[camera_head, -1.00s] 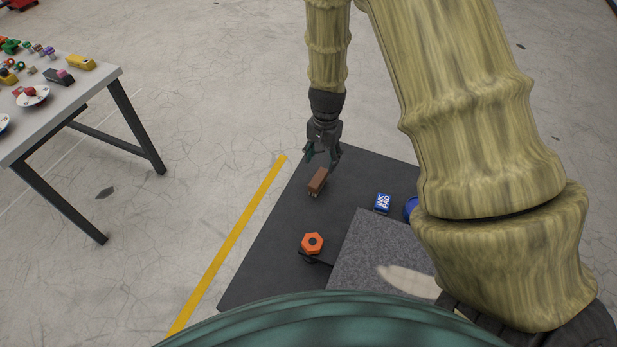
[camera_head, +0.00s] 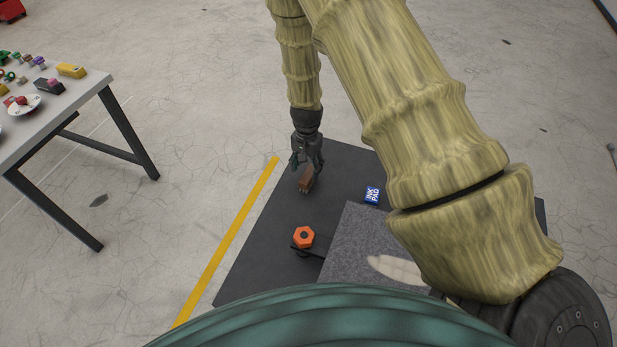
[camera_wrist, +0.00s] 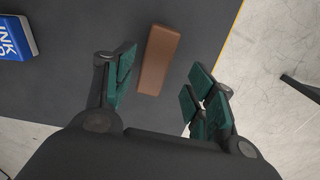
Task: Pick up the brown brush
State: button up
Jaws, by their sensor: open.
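The brown brush (camera_head: 306,179) is a small block with a brown back, on the dark mat (camera_head: 262,238). In the wrist view the brush (camera_wrist: 159,62) lies lengthwise just ahead of and between the green-padded fingers. My gripper (camera_head: 307,167) points down at the brush, and part of it covers the brush's far end in the head view. In the wrist view my gripper (camera_wrist: 160,90) is open and empty, with a gap between each finger and the brush. The height between fingertips and brush is hard to judge.
A blue ink pad box (camera_head: 372,195) lies to the right of the brush. An orange hexagonal piece (camera_head: 303,237) sits nearer, beside a grey granite slab (camera_head: 345,245). A table with several small items (camera_head: 60,100) stands at left. Mat around the brush is clear.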

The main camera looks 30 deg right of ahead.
aim_at(308, 173)
jog(key=shift+s+d+f+p, duration=0.1)
jog(key=shift+s+f+p, duration=0.1)
jog(key=shift+f+p, duration=0.25)
jog(key=shift+s+d+f+p, duration=0.15)
jog(key=shift+f+p, duration=0.15)
jog(key=shift+f, duration=0.25)
jog(key=shift+w+a+f, duration=0.1)
jog(key=shift+w+f, duration=0.1)
jog(key=shift+f, duration=0.9)
jog(key=shift+s+f, duration=0.1)
jog(key=shift+c, duration=0.2)
jog(key=c, duration=1.1)
jog(key=shift+o, duration=0.2)
jog(key=shift+r+b, duration=1.35)
jog(key=shift+r, duration=3.7)
